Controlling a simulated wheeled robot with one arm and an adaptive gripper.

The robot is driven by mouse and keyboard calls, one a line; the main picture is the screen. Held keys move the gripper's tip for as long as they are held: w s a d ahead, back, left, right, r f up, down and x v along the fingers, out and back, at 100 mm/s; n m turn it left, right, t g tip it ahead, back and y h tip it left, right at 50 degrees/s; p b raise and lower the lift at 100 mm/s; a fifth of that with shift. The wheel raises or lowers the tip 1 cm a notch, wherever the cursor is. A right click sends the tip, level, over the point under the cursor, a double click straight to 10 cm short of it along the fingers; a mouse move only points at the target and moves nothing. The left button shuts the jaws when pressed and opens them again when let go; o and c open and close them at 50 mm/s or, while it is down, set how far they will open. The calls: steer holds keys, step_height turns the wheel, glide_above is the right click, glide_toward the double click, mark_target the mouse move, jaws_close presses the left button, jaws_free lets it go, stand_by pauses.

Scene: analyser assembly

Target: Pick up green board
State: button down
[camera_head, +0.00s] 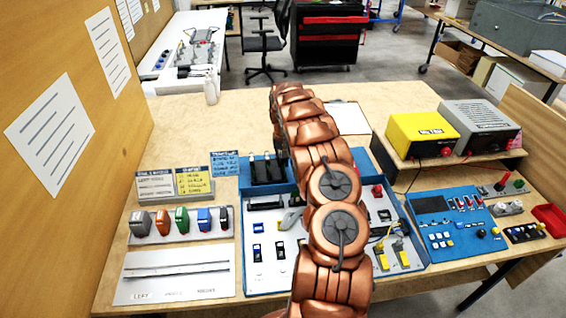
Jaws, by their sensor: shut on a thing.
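My copper-coloured arm crosses the middle of the view, and my gripper is not visible, hidden behind the arm or out of frame. I cannot make out a green board for certain. A small green upright piece (181,220) stands in a row of coloured pieces at the left of the table. An open blue case (258,187) with a white panel (262,272) lies under and behind my arm. The arm hides the middle of this case and whatever is there.
A yellow box (422,137) and a grey box (480,127) stand on a wooden riser at the right. A blue panel (430,209) lies before them. A white sheet (175,278) lies front left. A white bottle (211,88) stands at the back. The table's back left is clear.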

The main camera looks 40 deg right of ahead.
steer(key=shift+r, duration=0.1)
step_height(320, 180, up, 10)
steer(key=b, duration=0.3)
steer(key=shift+b, duration=0.35)
steer(key=c, duration=1.7)
jaws_free()
jaws_close()
